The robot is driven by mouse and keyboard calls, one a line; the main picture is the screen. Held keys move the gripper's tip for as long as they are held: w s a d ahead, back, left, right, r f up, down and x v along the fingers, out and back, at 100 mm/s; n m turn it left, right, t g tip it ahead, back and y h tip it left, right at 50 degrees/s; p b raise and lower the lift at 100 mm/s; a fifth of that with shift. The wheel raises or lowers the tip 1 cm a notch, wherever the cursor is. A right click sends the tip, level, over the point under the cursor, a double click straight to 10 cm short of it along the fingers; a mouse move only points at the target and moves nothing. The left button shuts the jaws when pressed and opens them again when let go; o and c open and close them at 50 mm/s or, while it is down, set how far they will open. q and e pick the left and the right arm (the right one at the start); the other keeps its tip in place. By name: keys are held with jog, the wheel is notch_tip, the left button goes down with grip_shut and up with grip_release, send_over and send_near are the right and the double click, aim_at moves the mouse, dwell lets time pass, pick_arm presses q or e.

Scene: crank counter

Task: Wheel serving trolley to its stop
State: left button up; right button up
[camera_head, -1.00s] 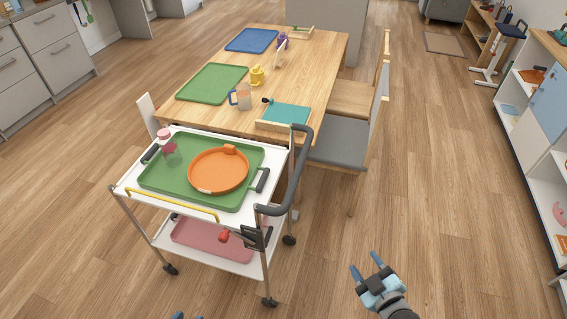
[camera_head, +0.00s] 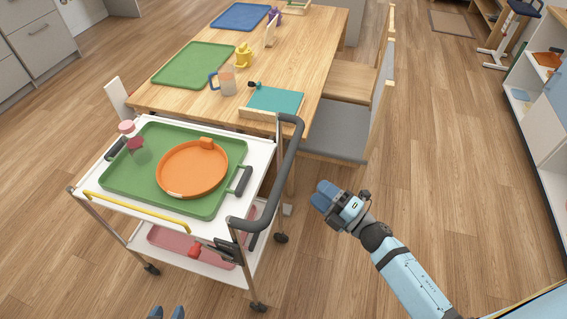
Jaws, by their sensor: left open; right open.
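The white serving trolley (camera_head: 101,192) stands against the near end of the wooden table, on casters. Its dark grey push handle (camera_head: 283,176) curves along its right side. A green tray (camera_head: 121,186) on its top holds an orange round dish (camera_head: 192,168) and a pink-capped jar (camera_head: 134,142). A pink tray (camera_head: 168,240) lies on the lower shelf. My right gripper (camera_head: 323,196) is open and empty, just right of the handle and apart from it. My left gripper (camera_head: 167,313) shows only its fingertips at the bottom edge, open, in front of the trolley.
The wooden table (camera_head: 300,65) carries green and blue trays, a mug (camera_head: 224,80), a yellow figure and a teal board. White shelves (camera_head: 540,140) line the right edge. The floor between is clear.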

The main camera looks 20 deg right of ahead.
aim_at(286, 166)
jog(key=p+x, duration=0.1)
jog(key=x, duration=1.1)
grip_shut()
